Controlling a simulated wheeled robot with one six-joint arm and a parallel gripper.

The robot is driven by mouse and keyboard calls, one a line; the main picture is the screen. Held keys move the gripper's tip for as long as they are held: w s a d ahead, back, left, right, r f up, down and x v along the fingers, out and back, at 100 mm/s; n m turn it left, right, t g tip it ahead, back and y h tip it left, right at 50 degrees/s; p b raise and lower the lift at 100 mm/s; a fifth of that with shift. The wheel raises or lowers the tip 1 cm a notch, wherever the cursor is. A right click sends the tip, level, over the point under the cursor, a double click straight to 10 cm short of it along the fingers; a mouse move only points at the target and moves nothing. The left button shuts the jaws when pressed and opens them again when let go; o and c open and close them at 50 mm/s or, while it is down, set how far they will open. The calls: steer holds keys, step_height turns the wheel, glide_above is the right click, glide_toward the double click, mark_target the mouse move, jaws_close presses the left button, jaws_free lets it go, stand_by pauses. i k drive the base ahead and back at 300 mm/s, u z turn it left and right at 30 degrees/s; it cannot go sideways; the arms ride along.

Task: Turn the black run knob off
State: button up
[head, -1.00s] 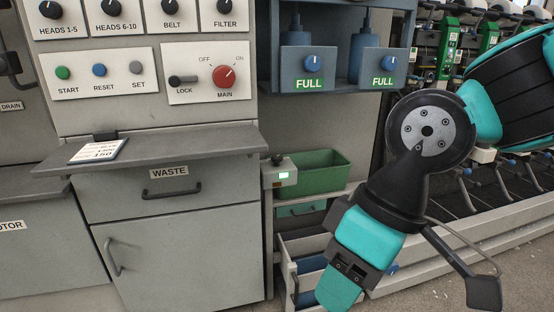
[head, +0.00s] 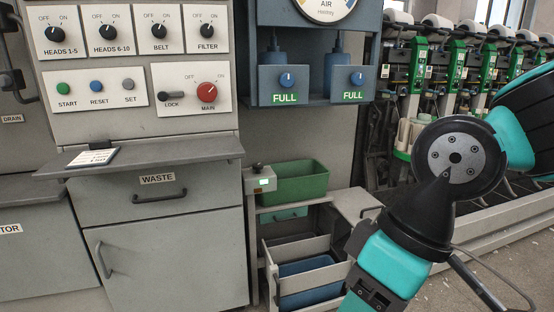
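No label reading "run" is legible. Four black knobs with OFF and ON marks sit in a row on the upper panel of the cabinet: the HEADS 1-5 knob (head: 55,33), the HEADS 6-10 knob (head: 108,32), the BELT knob (head: 159,31) and the FILTER knob (head: 207,31). Their pointers are too small to read surely. Below them, the red MAIN knob (head: 207,92) points toward ON. My arm hangs at the right, well away from the knobs, and runs out of the bottom edge. My gripper is not in view.
A grey ledge (head: 200,153) with a tag (head: 92,157) juts out below the panel. Blue bottle housings (head: 287,78) hang right of it. A green bin (head: 300,183) and an open-topped rack with a blue bin (head: 306,284) stand low. Winding heads (head: 455,75) line the back right.

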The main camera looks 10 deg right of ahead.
mark_target(257, 166)
steer(key=z, duration=0.1)
steer(key=i, duration=1.15)
steer(key=u, duration=0.3)
